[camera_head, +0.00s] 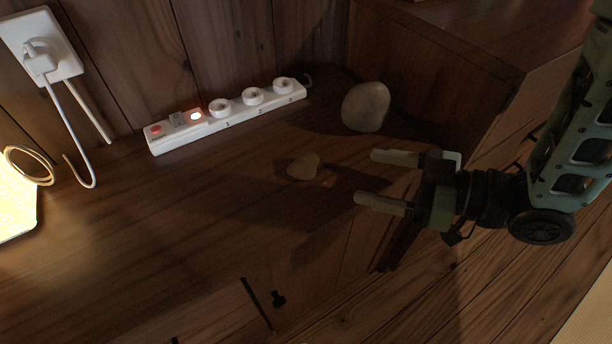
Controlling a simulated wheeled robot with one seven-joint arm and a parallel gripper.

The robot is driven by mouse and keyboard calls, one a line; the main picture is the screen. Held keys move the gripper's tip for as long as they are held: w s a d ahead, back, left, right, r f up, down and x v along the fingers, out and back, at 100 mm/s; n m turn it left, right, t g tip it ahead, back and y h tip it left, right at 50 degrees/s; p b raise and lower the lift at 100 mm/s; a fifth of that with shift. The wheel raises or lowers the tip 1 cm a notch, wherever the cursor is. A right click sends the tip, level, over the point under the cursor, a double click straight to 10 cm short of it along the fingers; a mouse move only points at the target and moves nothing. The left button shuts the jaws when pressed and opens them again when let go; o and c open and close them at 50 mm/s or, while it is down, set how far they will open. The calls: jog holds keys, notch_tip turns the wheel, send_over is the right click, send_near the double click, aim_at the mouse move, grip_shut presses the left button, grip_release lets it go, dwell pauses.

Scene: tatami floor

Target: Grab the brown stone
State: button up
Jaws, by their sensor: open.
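Two stones lie on the dark brown wooden surface (190,240). The smaller stone (303,166) is tan-brown and roughly triangular. The larger stone (366,106) is rounded, grey-beige, and sits farther back near the wooden side panel. In the dim light I cannot tell for certain which one is meant by brown. My gripper (367,176) comes in from the right, open and empty, with its two pale fingers pointing left. The smaller stone is to the left of the fingertips, apart from them. The larger stone is behind the upper finger.
A white power strip (228,117) with a lit red switch lies along the back wall. A wall outlet (42,47) with a plug and cord is at the upper left. A glowing lamp (14,200) stands at the left edge. The front left of the surface is clear.

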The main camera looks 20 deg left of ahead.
aim_at(316, 166)
jog(key=shift+a+f+b, duration=0.3)
jog(key=shift+f+b, duration=0.05)
jog(key=shift+b, duration=0.15)
jog(key=x, duration=0.4)
jog(key=b+x, duration=0.1)
jog(key=x, duration=0.1)
jog(key=shift+s+a+r, duration=0.1)
jog(key=shift+r, duration=0.2)
jog(key=shift+b+x, duration=0.5)
jog(key=shift+x, duration=2.6)
jog(key=shift+f, duration=0.1)
jog(key=c, duration=1.1)
